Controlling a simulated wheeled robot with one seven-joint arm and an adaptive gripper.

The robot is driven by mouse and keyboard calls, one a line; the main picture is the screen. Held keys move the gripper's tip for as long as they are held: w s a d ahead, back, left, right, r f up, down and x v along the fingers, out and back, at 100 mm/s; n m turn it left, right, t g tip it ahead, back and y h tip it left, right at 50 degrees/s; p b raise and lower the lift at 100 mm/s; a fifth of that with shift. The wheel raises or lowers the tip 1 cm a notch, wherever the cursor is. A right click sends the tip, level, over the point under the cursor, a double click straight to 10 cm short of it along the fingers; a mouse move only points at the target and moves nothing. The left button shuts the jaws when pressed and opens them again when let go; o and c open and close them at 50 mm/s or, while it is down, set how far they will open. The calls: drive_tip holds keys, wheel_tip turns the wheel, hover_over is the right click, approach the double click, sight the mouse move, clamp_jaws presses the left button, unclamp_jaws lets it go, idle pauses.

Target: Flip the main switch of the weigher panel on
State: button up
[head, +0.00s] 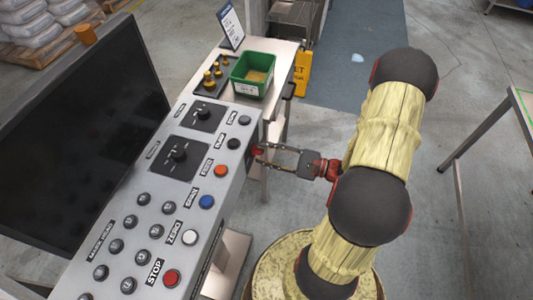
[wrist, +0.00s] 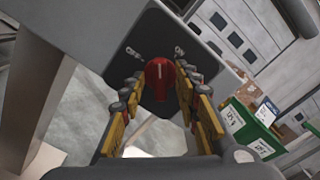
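The main switch (wrist: 158,76) is a red rotary knob on a dark plate on the side of the weigher panel (head: 233,181). In the wrist view OFF is printed at its upper left and ON at its upper right. A pale line on the knob points roughly upward between the labels; its exact setting is hard to tell. In the head view a bit of the red knob (head: 256,149) shows at the panel's side. My gripper (head: 266,154) is open in front of it. In the wrist view the fingers stand apart, one on each side of the knob, with visible gaps.
The panel's top holds several buttons, including a red STOP button (head: 172,277), and a dark screen (head: 85,110) beside it. A table (head: 490,128) stands at the right.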

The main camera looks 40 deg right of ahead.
drive_tip(key=shift+c, duration=0.6)
clamp_jaws()
drive_tip(key=shift+m+p, duration=0.3)
drive_tip(key=shift+p, duration=0.15)
drive_tip(key=m+p, duration=0.3)
drive_tip(key=p, duration=0.1)
drive_tip(key=shift+r, duration=0.2)
drive_tip(key=m+p, duration=0.3)
drive_tip(key=m, duration=0.1)
drive_tip(key=shift+d+f+p, duration=0.1)
drive_tip(key=shift+f+p, duration=0.05)
drive_tip(key=shift+p, duration=0.2)
drive_tip(key=shift+m, duration=0.4)
drive_tip(key=shift+o, duration=0.6)
unclamp_jaws()
